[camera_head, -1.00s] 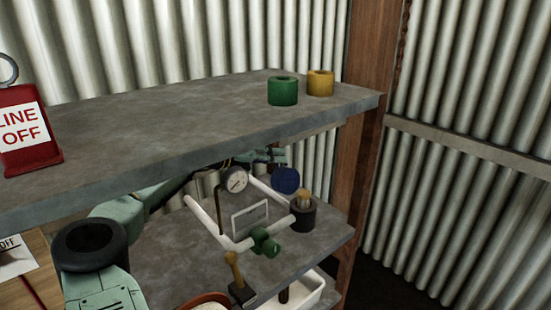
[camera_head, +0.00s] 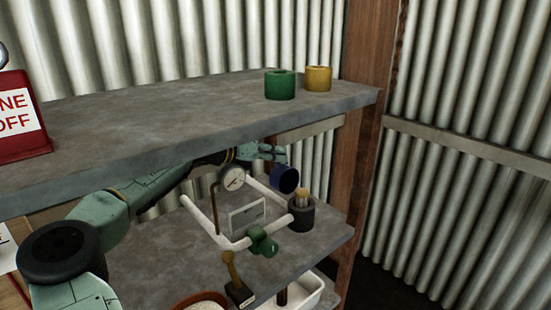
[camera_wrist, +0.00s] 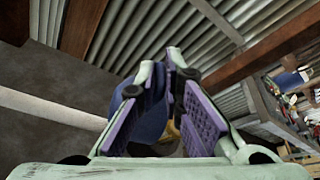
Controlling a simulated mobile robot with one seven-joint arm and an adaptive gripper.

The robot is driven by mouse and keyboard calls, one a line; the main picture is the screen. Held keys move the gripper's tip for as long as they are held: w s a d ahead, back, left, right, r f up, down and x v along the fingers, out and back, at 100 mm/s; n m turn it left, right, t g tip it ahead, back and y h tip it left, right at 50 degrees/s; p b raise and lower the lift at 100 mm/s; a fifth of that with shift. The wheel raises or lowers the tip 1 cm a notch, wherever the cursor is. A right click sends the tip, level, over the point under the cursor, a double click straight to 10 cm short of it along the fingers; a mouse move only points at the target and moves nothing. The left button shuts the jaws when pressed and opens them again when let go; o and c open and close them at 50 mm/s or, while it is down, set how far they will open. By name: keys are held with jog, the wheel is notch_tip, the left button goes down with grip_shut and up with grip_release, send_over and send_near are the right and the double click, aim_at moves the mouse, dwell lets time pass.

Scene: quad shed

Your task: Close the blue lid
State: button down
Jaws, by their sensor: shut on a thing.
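The blue lid (camera_head: 285,180) is a round, cup-like piece on the lower shelf's right side, tilted, beside and above a dark pot (camera_head: 300,217) that holds light brown sticks. My gripper (camera_head: 270,153) reaches in under the upper shelf, at the lid's upper left. The gripper is shut on the lid. The pads hide part of the lid, and whether it is joined to the pot is unclear.
The grey upper shelf (camera_head: 165,115) hangs over my arm, bearing a green cylinder (camera_head: 280,85), a yellow one (camera_head: 318,79) and a red sign (camera_head: 18,120).

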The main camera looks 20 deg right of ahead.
jog(key=c, duration=1.7)
grip_release()
jog(key=shift+f, duration=0.1)
jog(key=v, duration=1.2)
